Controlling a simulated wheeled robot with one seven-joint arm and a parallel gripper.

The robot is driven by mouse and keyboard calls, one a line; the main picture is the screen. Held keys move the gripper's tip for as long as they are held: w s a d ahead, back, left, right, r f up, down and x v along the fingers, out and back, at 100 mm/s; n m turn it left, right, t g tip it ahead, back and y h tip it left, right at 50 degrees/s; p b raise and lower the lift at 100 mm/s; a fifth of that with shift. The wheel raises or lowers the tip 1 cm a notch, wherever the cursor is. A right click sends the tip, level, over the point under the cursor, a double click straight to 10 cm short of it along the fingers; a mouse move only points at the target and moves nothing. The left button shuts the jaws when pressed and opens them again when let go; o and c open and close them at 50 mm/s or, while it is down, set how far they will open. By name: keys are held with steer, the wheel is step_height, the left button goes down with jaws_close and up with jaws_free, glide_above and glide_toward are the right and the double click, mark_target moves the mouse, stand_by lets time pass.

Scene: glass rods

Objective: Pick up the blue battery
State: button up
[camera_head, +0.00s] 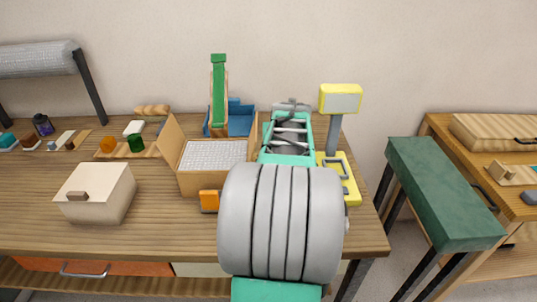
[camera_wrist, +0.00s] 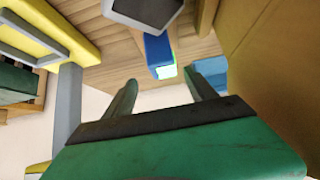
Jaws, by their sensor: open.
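The blue battery (camera_wrist: 159,54), a small blue block with a bright green end, lies on the wooden tabletop in the wrist view. I cannot make it out in the head view, where my arm covers that part of the table. My gripper (camera_wrist: 162,82) is open, with its two dark green fingers apart and nothing between them. The battery shows beyond the fingertips, roughly in line with the gap, and apart from them.
An open cardboard box (camera_head: 187,182) stands left of my arm. A yellow scale (camera_head: 351,190) with a raised display stands right. A blue holder (camera_head: 241,119) and a green upright (camera_head: 219,88) are behind. A grey-rimmed object (camera_wrist: 143,10) is near the battery.

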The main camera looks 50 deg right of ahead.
steer(key=shift+w+f+b, duration=0.3)
steer(key=shift+w+f, duration=0.3)
steer(key=shift+f, duration=0.2)
steer(key=p+x, duration=0.1)
steer(key=x, duration=0.6)
steer(key=shift+d+f, duration=0.1)
steer(key=shift+d, duration=0.2)
steer(key=shift+c, duration=0.4)
jaws_close()
